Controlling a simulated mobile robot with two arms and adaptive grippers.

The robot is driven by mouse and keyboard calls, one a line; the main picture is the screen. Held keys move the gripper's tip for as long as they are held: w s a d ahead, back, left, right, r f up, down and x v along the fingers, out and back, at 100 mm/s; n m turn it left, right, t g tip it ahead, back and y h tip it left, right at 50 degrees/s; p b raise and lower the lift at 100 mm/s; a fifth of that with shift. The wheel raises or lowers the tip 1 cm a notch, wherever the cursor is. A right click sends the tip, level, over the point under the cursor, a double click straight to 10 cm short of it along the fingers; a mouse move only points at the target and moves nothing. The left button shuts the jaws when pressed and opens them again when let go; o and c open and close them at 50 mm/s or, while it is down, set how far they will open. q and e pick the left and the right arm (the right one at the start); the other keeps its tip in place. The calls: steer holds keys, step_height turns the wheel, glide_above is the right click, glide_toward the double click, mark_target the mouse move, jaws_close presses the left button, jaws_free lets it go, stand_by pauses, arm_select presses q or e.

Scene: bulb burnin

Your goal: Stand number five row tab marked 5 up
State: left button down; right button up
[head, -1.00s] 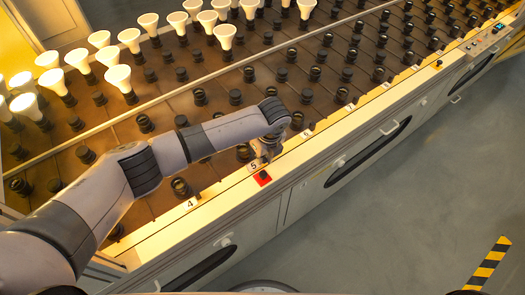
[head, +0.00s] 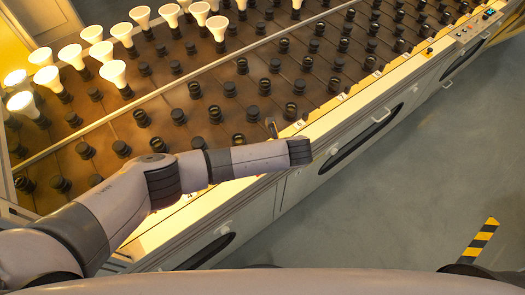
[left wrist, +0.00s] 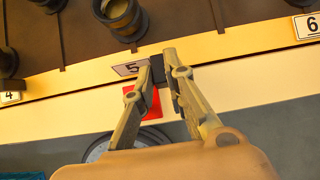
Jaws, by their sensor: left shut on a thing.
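The white tab marked 5 (left wrist: 130,68) lies on the cream front rail in the left wrist view and looks flatter than the tab marked 6. My left gripper (left wrist: 160,65) is shut at the tab's right end, its two fingertips close together with a dark piece between them. The fingers hide what exactly they grip. A red patch (left wrist: 153,106) shows on the rail behind the fingers. In the head view my forearm covers the tab and the gripper. My right gripper is in neither view.
The tab marked 6 (left wrist: 307,26) stands to the right and the tab marked 4 (left wrist: 10,97) to the left. Dark sockets (left wrist: 122,15) line the brown rack behind the rail. Lit bulbs (head: 116,72) fill sockets at the back left. Grey floor (head: 400,190) lies in front.

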arm_select(q)
steer(key=c, duration=1.6)
jaws_free()
steer(key=v, duration=1.2)
steer(key=shift+s+d, duration=0.1)
steer(key=shift+s, duration=0.05)
